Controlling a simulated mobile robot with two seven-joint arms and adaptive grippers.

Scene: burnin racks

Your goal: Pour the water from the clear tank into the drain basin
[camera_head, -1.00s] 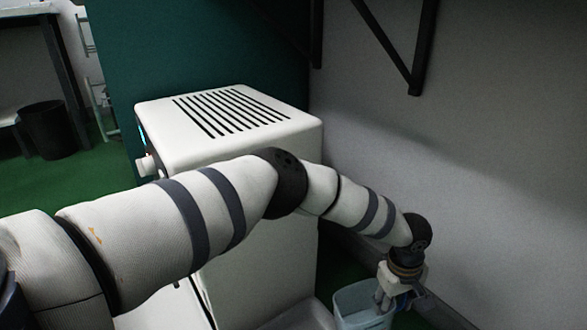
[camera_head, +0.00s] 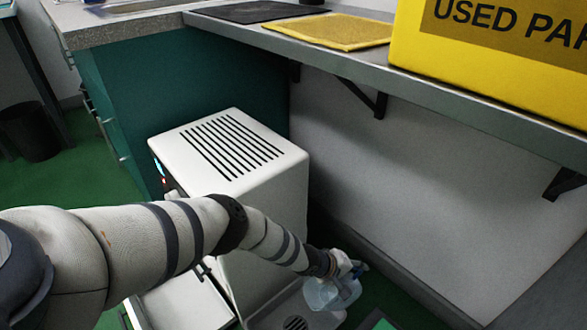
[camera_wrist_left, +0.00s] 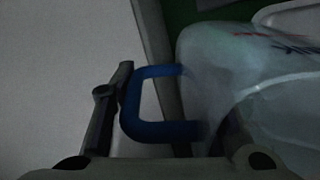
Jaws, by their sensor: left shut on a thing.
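The clear tank (camera_head: 330,294) is a pale, see-through container low at the right of the white machine in the head view. It looks tilted, and its water level cannot be made out. My left gripper (camera_head: 347,266) is at the tank's top. In the left wrist view the fingers (camera_wrist_left: 172,125) are shut around the tank's blue handle (camera_wrist_left: 160,132), with the cloudy tank wall (camera_wrist_left: 225,75) beside it. A sunken steel basin (camera_head: 135,6) shows in the counter at the top left; it may be the drain basin. My right gripper is not in view.
The white machine (camera_head: 285,190) with a slotted top stands beside my left arm. A tray with a slotted grate (camera_head: 295,322) lies at its foot. A shelf (camera_head: 450,95) with a yellow bin (camera_head: 490,60) and yellow mat (camera_head: 330,30) overhangs the wall side.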

